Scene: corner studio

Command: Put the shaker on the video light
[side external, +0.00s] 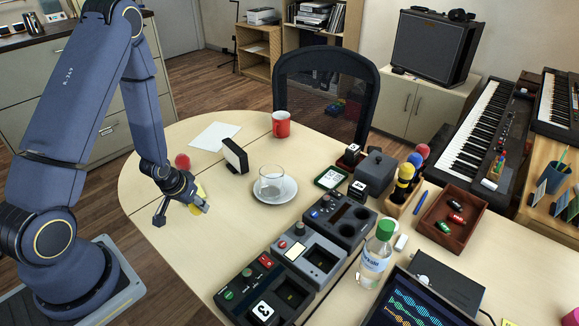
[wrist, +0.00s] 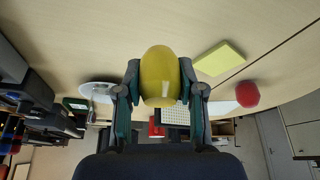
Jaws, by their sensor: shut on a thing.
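A yellow egg-shaped shaker (wrist: 158,75) is clamped between the two fingers of my gripper (wrist: 160,88) in the wrist view. In the side view my gripper (side external: 190,199) is low over the left part of the table, and the yellow shaker shows only partly there. Whether it touches the tabletop I cannot tell. The video light (side external: 236,156), a small dark block with a pale panel, stands on the table behind and to the right of my gripper, apart from it. In the wrist view its pale gridded panel (wrist: 176,115) shows beyond the shaker, partly covered by a finger.
A red ball-like thing (side external: 183,161) is close to my gripper. A yellow pad (wrist: 220,58) lies near it. A glass (side external: 271,186) on a saucer (side external: 287,194), a red mug (side external: 281,127) and white paper (side external: 213,137) lie around the light. Devices crowd the right side.

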